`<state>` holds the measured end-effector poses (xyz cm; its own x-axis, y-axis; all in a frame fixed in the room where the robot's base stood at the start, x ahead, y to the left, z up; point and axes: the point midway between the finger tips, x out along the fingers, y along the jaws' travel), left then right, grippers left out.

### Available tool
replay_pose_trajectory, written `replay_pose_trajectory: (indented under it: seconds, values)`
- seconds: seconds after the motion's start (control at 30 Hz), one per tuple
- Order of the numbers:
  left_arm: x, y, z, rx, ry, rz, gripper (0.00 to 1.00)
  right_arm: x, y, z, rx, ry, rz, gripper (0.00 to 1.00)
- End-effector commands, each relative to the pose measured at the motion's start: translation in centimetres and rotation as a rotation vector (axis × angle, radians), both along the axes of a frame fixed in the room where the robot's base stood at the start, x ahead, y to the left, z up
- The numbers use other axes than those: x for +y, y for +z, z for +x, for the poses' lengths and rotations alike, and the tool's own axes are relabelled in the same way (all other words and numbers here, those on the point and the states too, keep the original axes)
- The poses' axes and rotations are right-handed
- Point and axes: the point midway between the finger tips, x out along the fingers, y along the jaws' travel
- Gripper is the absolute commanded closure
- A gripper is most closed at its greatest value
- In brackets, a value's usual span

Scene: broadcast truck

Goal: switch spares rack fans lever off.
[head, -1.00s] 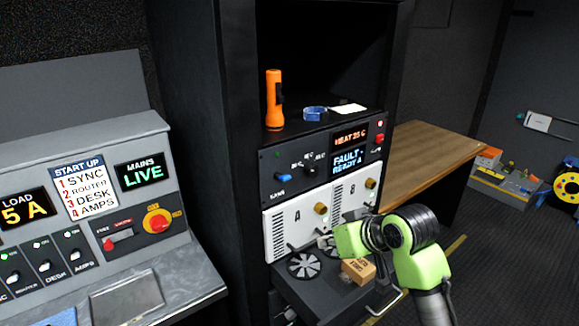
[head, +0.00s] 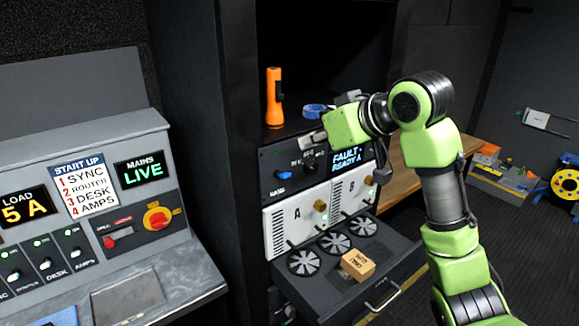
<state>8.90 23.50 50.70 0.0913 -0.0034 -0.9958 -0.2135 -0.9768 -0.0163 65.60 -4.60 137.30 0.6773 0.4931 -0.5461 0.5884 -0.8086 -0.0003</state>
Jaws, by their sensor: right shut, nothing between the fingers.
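The spares rack panel (head: 268,160) is dark and sits below an open shelf. A small blue lever (head: 284,174) is at its left end, with a label beneath that is too small to read surely. A black knob (head: 310,165) stands to its right. My right gripper (head: 312,139) is shut and empty, in front of the panel's upper edge, above and to the right of the blue lever and apart from it. The panel's display (head: 347,160) reads FAULT - READY A. My left gripper is not in view.
Below are white modules A (head: 296,221) and B (head: 352,198), then an open drawer (head: 320,292) with several fans and a small box (head: 358,265). An orange torch (head: 274,98) stands on the shelf. A grey console (head: 150,122) is at left.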

Motion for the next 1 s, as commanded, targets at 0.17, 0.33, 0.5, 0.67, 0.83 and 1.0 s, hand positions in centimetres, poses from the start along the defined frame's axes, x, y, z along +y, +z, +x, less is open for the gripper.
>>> replay_pose_trajectory:
  seconds: [0.17, 0.33, 0.5, 0.67, 0.83, 1.0]
  values:
    - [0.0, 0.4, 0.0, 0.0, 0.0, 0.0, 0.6, 0.3, -0.3, 0.4, 0.002, 0.0, 0.0, 1.0]
    - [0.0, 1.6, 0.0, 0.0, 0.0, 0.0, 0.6, 1.5, -1.4, 2.0, 0.006, 0.001, 0.0, 1.0]
    - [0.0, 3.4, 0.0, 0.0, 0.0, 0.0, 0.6, 3.4, -3.3, 4.5, 0.007, 0.0, 0.001, 1.0]
    - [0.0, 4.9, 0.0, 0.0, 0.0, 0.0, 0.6, 5.0, -5.2, 6.7, 0.007, 0.001, 0.0, 1.0]
    - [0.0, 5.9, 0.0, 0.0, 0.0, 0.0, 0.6, 4.5, -7.4, 6.2, 0.002, -0.002, 0.0, 1.0]
    - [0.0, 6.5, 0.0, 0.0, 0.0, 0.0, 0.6, 4.2, -8.7, 5.9, 0.0, -0.001, -0.001, 1.0]
